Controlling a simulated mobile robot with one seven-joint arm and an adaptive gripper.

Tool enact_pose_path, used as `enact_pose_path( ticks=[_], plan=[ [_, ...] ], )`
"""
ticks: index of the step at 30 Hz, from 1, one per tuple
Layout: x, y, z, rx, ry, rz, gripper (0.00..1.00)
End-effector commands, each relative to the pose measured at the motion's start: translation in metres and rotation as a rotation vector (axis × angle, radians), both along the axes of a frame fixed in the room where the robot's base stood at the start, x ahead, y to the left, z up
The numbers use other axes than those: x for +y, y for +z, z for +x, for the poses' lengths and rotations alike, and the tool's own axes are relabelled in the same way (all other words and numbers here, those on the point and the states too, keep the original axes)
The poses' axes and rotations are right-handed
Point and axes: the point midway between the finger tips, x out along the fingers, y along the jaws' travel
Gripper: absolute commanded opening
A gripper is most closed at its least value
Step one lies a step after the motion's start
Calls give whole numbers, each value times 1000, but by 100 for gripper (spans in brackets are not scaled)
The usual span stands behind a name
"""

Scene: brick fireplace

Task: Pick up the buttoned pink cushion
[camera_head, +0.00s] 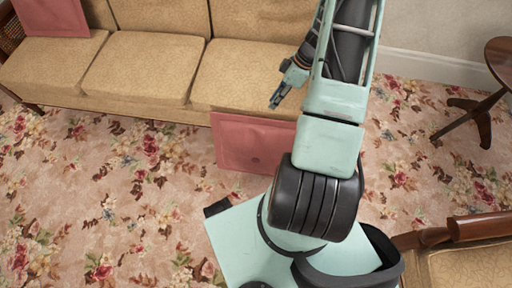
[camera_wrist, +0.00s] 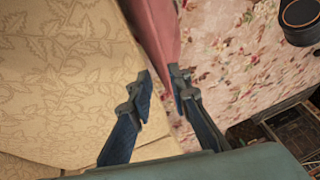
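A pink cushion (camera_head: 240,142) with a button in its middle stands on the floor, leaning against the sofa front in the head view. My arm hides its right side. In the wrist view the cushion (camera_wrist: 157,28) is seen nearly edge-on, running down toward my fingertips. My gripper (camera_head: 276,102) points down just above the cushion's top edge. In the wrist view my gripper (camera_wrist: 162,82) has its fingers apart, with the cushion's near end close to the gap. I cannot tell whether a finger touches it.
The tan sofa (camera_head: 130,68) runs along the back; its seat (camera_wrist: 60,80) is close beside my left finger in the wrist view. A wooden side table (camera_head: 498,62) stands at right, an armchair (camera_head: 470,265) at lower right. The floral carpet (camera_head: 90,200) is clear at left.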

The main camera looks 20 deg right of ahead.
Motion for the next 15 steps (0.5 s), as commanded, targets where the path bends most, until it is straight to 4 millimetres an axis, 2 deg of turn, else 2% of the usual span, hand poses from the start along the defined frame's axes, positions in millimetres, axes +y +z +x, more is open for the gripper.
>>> enact_pose_path(
  ticks=[6,15],
  plan=[
    [15,-33,1,3,3,-1,17],
    [33,-64,3,4,5,-2,17]
  ],
)
